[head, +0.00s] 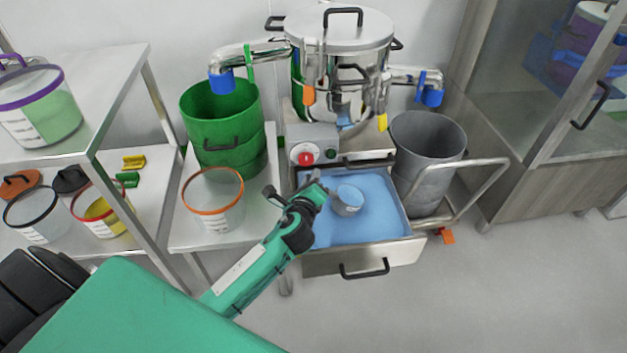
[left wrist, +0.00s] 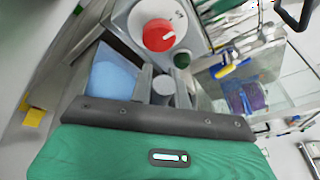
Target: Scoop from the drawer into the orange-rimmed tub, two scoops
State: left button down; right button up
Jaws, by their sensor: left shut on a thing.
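The open steel drawer (head: 375,255) holds a bed of blue powder (head: 375,225), which also shows in the left wrist view (left wrist: 113,75). A small grey scoop (head: 347,208) is at the powder, with blue in its cup. My left gripper (head: 316,192) is shut on the scoop, over the drawer's left side. The scoop also shows between the fingers in the left wrist view (left wrist: 163,87). Whether the cup touches the powder is unclear. The clear orange-rimmed tub (head: 213,203) stands on the side table, left of the gripper, with no blue visible inside. My right gripper is out of view.
A green bin (head: 222,125) stands behind the tub. A grey bin (head: 428,150) stands right of the drawer. A steel vessel (head: 340,35) and a control box with a red knob (head: 306,158) rise behind. Shelves with other tubs (head: 40,105) are at left.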

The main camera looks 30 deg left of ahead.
pick_arm(q)
jog(key=shift+s+a+r+n+t+b, duration=0.2)
jog(key=shift+s+a+r+n+t, duration=0.15)
jog(key=shift+r, duration=0.25)
jog(key=shift+s+a+r+n+t+b, duration=0.1)
jog(key=shift+s+a+r+n+b, duration=0.1)
jog(key=shift+a+r+n, duration=0.3)
jog(key=shift+s+a+r+n+t+b, duration=0.25)
jog(key=shift+s+r+n, duration=0.1)
jog(key=shift+r, duration=0.35)
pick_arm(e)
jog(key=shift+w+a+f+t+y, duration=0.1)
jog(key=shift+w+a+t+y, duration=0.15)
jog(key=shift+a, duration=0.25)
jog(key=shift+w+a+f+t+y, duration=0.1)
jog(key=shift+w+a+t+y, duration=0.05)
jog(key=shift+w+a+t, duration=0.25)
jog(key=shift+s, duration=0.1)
